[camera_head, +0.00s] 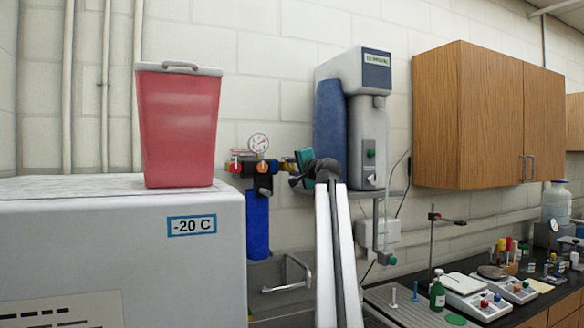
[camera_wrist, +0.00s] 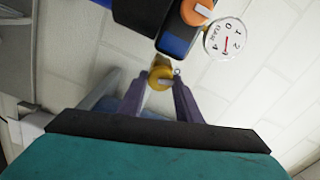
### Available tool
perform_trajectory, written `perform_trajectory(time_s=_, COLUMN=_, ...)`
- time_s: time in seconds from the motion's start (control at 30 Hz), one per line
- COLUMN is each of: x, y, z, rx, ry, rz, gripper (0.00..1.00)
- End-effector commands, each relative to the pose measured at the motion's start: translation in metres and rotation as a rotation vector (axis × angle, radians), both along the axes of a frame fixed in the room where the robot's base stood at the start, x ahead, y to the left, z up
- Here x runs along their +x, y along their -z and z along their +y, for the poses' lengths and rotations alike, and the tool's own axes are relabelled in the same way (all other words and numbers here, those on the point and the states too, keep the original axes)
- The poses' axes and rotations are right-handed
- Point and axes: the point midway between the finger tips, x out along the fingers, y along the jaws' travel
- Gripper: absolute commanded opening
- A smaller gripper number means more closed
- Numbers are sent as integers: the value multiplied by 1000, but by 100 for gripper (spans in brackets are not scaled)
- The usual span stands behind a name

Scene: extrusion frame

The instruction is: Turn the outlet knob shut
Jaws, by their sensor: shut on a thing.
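The outlet knob, a round brass-yellow knob (camera_wrist: 161,75), sits between the two fingertips of my gripper (camera_wrist: 161,86) in the wrist view. The fingers are shut on its sides. A pale bar or mark shows on the knob's face. In the head view my gripper (camera_head: 291,169) reaches from the right to the right end of the regulator assembly on the wall. There the knob is mostly hidden by the gripper. The black regulator body (camera_wrist: 184,36) lies just beyond the knob in the wrist view.
A pressure gauge (camera_head: 259,142) and an orange knob (camera_head: 262,168) are close to my gripper. A blue filter bowl (camera_head: 257,225) hangs below. A red bin (camera_head: 180,125) sits on the freezer (camera_head: 110,235) at left.

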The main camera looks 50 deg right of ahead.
Motion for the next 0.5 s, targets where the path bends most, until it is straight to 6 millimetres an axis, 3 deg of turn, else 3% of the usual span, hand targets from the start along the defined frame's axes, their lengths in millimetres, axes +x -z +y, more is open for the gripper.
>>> perform_trajectory(time_s=0.5, x=0, y=2, z=0, rx=272, ry=-1, rz=-109, gripper=9)
